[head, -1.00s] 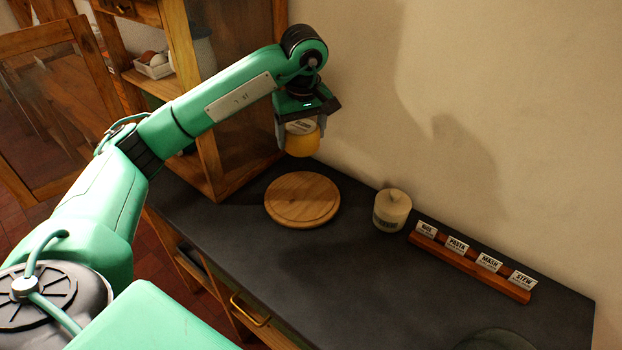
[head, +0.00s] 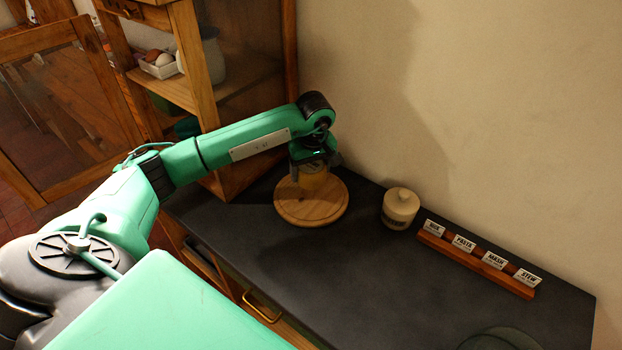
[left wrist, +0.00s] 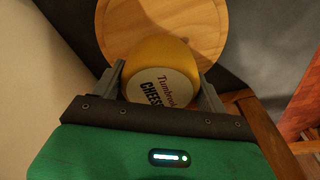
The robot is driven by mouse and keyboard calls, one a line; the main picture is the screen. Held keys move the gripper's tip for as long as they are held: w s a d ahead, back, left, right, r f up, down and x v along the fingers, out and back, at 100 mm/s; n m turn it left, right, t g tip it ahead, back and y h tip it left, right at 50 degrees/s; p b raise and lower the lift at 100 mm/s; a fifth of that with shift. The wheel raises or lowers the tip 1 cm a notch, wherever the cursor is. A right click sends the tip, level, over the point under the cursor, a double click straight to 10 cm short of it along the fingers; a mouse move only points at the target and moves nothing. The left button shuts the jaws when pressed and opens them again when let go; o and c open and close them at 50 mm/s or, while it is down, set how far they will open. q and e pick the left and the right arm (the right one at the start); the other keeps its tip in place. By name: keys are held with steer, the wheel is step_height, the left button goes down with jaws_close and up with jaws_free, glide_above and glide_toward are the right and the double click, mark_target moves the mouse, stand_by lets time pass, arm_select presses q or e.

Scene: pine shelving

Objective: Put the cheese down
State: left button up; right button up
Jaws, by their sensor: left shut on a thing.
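The cheese is a yellow round piece with a pale label reading "CHEESE" in the left wrist view (left wrist: 162,75); in the head view it shows as a yellow shape (head: 315,183) under my left gripper. My left gripper (head: 314,180) is shut on the cheese, with one finger on each side of it. The round wooden board (head: 310,212) lies on the dark counter beneath, and also shows behind the cheese in the left wrist view (left wrist: 205,22). The cheese is over the board; I cannot tell whether it touches it. My right gripper is not in view.
A lidded cream jar (head: 400,208) stands right of the board. A wooden rack (head: 476,262) with several labelled cards runs along the wall. An open wooden cabinet (head: 205,75) stands at the left. The counter's front middle (head: 370,270) is clear.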

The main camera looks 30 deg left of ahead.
arm_select(q)
steer(key=shift+f, duration=0.95)
step_height(320, 180, down, 3)
steer(key=shift+f+p, duration=0.15)
steer(key=shift+p, duration=0.45)
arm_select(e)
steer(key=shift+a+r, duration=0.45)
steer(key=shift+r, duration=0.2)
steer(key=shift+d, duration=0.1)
arm_select(q)
steer(key=shift+f+b, duration=0.2)
steer(key=shift+b, duration=0.1)
steer(key=o, duration=1.3)
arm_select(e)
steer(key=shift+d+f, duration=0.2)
arm_select(q)
steer(key=shift+r, duration=0.15)
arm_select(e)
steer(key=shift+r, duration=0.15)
